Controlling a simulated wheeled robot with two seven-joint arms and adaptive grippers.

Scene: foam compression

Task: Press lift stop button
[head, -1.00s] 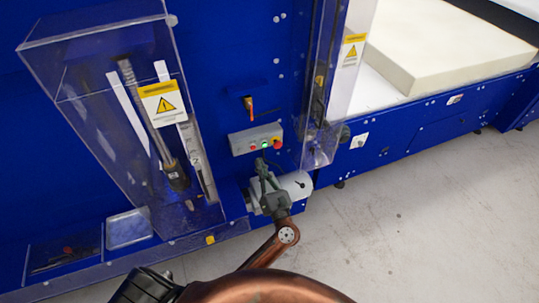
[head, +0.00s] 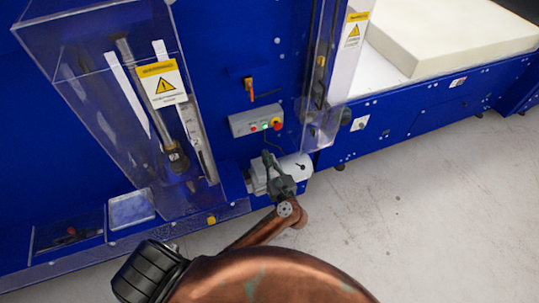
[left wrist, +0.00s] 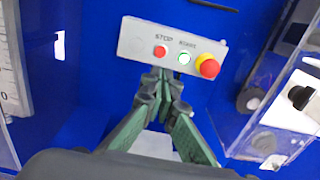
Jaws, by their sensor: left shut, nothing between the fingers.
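A grey control box (head: 256,121) is mounted on the blue machine front. In the left wrist view the box (left wrist: 140,45) carries a red button (left wrist: 161,51) under the word STOP, a lit green button (left wrist: 184,58) and a larger red mushroom button on a yellow base (left wrist: 208,66). My left gripper (head: 268,156) is shut and empty, just below the box, its tips pointing up toward it. In the left wrist view the gripper (left wrist: 163,75) has its tips at the box's lower edge, below the red and green buttons. I cannot tell if they touch. My right gripper is not in view.
A clear guard (head: 110,110) with a warning label stands left of the box, and another clear guard (head: 322,125) stands to its right. A foam block (head: 450,35) lies at the upper right. Grey floor (head: 420,200) is open.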

